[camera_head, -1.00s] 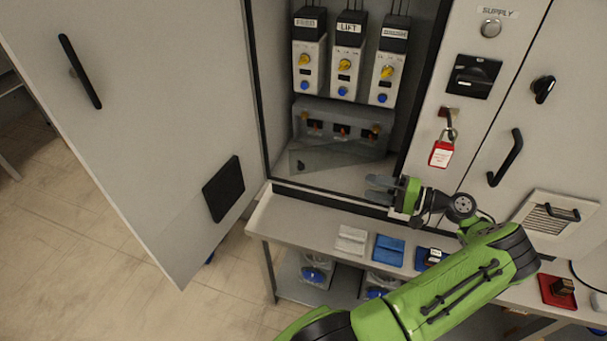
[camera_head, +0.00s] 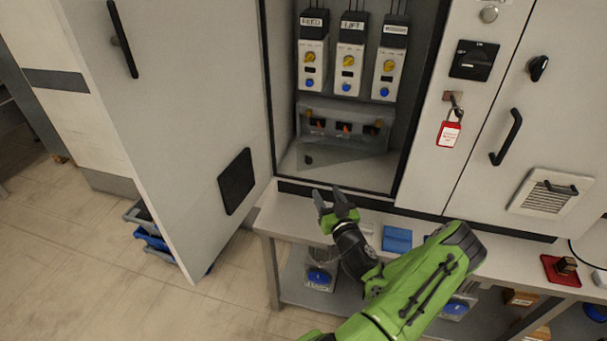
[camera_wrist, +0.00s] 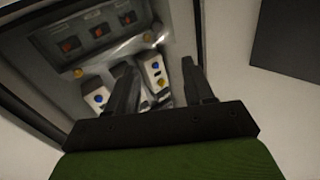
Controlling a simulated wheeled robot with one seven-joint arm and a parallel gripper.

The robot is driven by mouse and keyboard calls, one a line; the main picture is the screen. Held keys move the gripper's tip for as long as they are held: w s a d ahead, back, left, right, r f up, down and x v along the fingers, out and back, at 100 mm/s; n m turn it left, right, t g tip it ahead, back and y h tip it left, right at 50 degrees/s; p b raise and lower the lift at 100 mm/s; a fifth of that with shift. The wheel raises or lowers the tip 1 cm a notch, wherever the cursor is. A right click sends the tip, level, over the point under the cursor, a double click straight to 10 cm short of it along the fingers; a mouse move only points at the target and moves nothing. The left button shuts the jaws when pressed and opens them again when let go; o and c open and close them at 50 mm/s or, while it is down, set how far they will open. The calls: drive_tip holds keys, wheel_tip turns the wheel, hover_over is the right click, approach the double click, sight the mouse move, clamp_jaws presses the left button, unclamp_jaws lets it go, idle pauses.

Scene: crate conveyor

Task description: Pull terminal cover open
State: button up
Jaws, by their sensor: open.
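The terminal cover (camera_head: 338,155) is a clear, greyish sheet low in the open cabinet. It stands out at a slant below the terminal row (camera_head: 343,128) with its orange-red parts; its exact angle is hard to tell. The same terminals (camera_wrist: 100,31) show at the upper left of the wrist view, where the cover's outline is unclear. My gripper (camera_head: 332,200) is open and empty at the cabinet's lower front edge, below the cover in the head view and apart from it. In the wrist view both fingers (camera_wrist: 157,72) point up toward the cabinet interior.
Labelled modules (camera_head: 350,60) with yellow knobs hang above the terminals. The open cabinet door (camera_head: 165,130) stands at left. A red padlock (camera_head: 449,133) hangs at right.

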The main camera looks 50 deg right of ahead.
drive_tip(key=p, duration=0.2)
approach(309, 162)
drive_tip(key=x, duration=0.9)
clamp_jaws()
